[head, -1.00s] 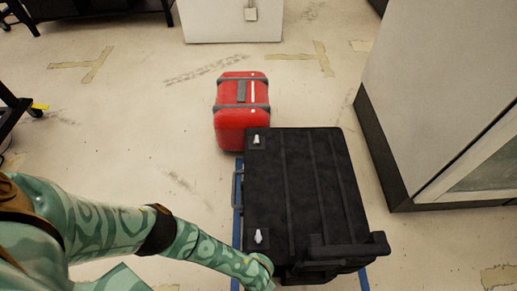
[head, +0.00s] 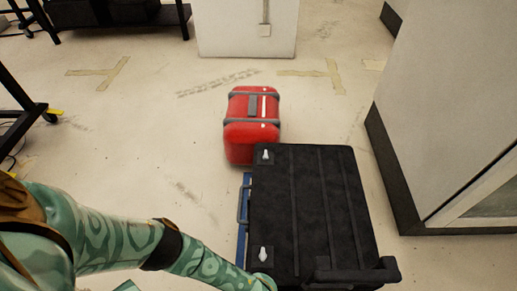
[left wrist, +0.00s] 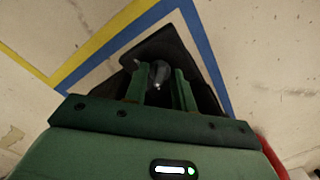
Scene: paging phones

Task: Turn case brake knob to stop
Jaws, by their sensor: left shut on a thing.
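A black case (head: 325,215) stands on the floor at the lower middle of the head view. Two small white fittings (head: 265,155) (head: 263,254) sit on its left side, and a dark raised handle is at its near right. My left arm reaches in from the left to the case's near left corner; its gripper is cut off there. In the left wrist view my left gripper (left wrist: 160,88) is shut on a small grey knob (left wrist: 158,72), with the dark case (left wrist: 165,45) behind it. The knob's setting cannot be read. My right gripper is not in view.
A red case (head: 252,138) stands just beyond the black case. A large pale cabinet (head: 455,110) stands to the right, close to the case. Blue tape (left wrist: 205,50) and yellow tape (left wrist: 97,40) mark the floor. Open floor lies to the left.

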